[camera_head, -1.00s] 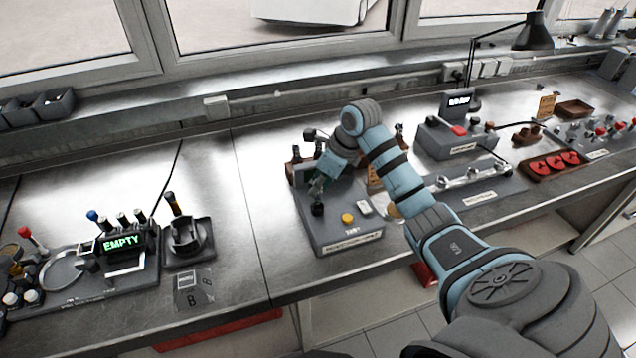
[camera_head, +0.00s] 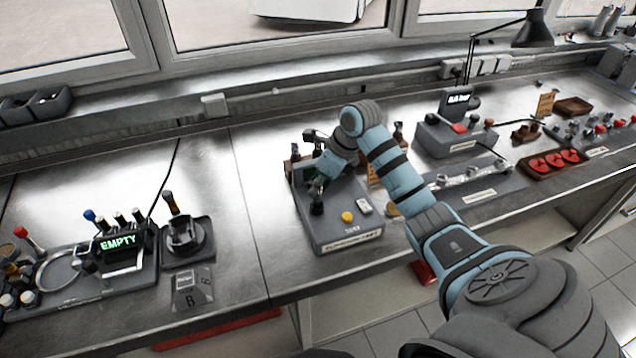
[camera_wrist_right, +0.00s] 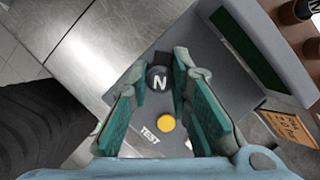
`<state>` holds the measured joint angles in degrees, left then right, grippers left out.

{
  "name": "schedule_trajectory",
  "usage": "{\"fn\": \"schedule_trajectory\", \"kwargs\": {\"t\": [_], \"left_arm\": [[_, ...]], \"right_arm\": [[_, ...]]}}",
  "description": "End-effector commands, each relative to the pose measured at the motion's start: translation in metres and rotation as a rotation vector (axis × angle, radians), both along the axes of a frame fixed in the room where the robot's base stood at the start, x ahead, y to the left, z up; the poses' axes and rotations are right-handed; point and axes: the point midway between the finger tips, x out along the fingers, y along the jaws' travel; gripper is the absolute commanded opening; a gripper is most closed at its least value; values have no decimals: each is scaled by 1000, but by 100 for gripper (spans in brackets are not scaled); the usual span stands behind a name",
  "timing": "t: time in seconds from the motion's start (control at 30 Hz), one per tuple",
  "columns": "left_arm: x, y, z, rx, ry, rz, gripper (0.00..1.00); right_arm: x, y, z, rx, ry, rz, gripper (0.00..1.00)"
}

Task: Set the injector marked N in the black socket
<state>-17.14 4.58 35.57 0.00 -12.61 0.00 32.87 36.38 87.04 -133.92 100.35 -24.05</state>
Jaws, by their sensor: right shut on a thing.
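The injector marked N (camera_wrist_right: 158,80) shows its round dark cap with a white N in the right wrist view, between the green finger pads. My right gripper (camera_wrist_right: 158,92) is shut on it. In the head view my right gripper (camera_head: 317,186) is over the left part of the grey test unit (camera_head: 345,238), with a black upright piece (camera_head: 317,208) directly below its fingertips. The black socket cannot be told apart from the injector, and I cannot tell whether the injector is seated. My left gripper is out of view.
The test unit has a yellow button (camera_head: 347,217) and a white switch (camera_head: 364,206). A brown rack with dark injectors (camera_head: 296,152) stands behind it. The bench between is clear.

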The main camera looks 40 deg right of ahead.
Motion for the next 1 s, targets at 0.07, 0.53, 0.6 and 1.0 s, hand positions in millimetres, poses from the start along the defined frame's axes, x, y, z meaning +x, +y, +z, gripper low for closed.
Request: {"fn": "schedule_trajectory", "kwargs": {"t": [0.07,0.53,0.6,1.0], "left_arm": [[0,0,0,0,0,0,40],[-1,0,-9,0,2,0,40],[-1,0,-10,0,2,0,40],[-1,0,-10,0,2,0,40]], "right_arm": [[0,0,0,0,0,0,0],[1,0,-10,0,0,-1,0],[1,0,-12,0,0,-1,0],[2,0,-13,0,0,0,0]]}}
